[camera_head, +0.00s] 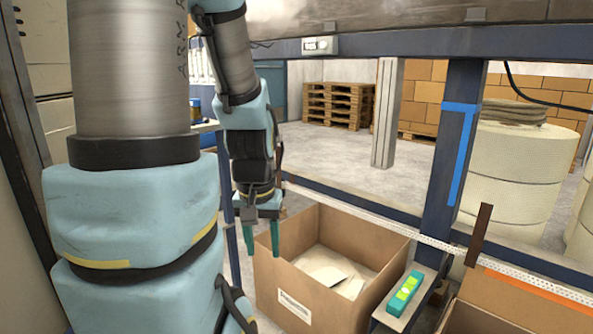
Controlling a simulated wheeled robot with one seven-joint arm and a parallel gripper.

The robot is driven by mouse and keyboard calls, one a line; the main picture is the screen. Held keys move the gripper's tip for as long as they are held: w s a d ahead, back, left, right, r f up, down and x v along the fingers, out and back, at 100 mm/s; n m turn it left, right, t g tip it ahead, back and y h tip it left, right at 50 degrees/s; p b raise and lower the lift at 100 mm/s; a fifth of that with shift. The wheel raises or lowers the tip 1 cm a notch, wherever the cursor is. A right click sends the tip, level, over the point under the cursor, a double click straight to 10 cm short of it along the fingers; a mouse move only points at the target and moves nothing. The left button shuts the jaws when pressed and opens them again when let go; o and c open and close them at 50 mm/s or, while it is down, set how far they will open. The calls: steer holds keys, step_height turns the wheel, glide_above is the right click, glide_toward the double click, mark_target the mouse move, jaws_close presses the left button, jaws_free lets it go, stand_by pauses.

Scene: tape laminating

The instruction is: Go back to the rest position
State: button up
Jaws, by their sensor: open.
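My gripper (261,238) hangs with its teal fingers pointing down and a gap between them. It is open, with nothing seen between the fingers. In the picture it is at the upper left edge of an open cardboard box (300,285); I cannot tell whether the fingers are over the box or just beside it. My arm fills the left part of the view and hides what lies behind it.
The box holds pale flat pieces (327,275). Right of it, a teal and yellow-green item (405,294) lies on a narrow ledge (391,316). A dark blue post (452,150) and a perforated rail (520,284) stand behind. Another cardboard box (480,318) is at the lower right.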

step_height(320, 180, up, 30)
steer(key=p, duration=2.7)
steer(key=shift+p, duration=0.35)
steer(key=shift+f, duration=0.1)
